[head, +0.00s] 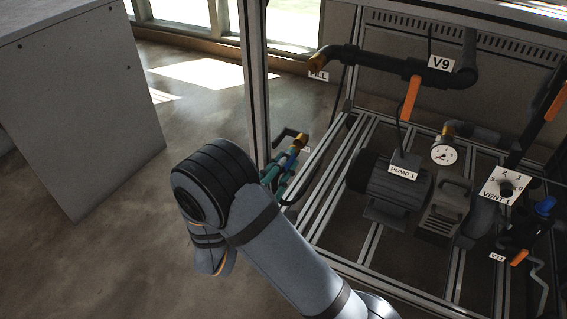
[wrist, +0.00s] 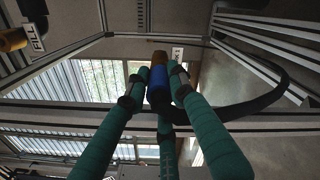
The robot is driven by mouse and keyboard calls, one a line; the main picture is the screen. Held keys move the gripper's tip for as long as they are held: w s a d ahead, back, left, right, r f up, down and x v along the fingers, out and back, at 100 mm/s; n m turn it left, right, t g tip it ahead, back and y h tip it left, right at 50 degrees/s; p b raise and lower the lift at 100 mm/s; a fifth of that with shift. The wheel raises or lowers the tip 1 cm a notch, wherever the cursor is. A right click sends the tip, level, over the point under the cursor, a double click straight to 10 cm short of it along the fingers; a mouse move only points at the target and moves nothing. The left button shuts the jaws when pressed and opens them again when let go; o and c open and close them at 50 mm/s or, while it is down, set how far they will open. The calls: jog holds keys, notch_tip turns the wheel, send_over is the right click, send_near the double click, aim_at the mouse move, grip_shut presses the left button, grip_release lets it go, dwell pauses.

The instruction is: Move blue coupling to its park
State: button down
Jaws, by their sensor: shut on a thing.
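My gripper (wrist: 154,92), with green fingers, is closed around the blue coupling (wrist: 158,80) in the wrist view. A brass part (wrist: 160,58) shows just beyond the coupling, in line with it; I cannot tell whether the two are joined. In the head view my gripper (head: 281,173) is at the left side of the metal frame, with the blue coupling (head: 292,160) small and partly hidden between the fingers. A brass end (head: 301,140) shows just above it. A small white label (wrist: 178,55) stands beside the brass part, its text unreadable. I cannot make out which part is the park.
A black hose (wrist: 265,105) curves right from the coupling area. A FILL label (head: 318,76) hangs by a brass pipe end (head: 316,63) above. The frame (head: 256,90) holds Pump 1 (head: 395,185), a gauge (head: 444,152) and valve V9's orange handle (head: 411,97). Floor left is open before a grey cabinet (head: 75,100).

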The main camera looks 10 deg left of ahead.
jog(key=shift+x, duration=0.95)
jog(key=c, duration=1.4)
grip_release()
jog(key=shift+c, duration=0.2)
jog(key=shift+o, duration=0.2)
jog(key=p+v, duration=0.1)
jog(key=v, duration=0.6)
jog(key=shift+s, duration=0.1)
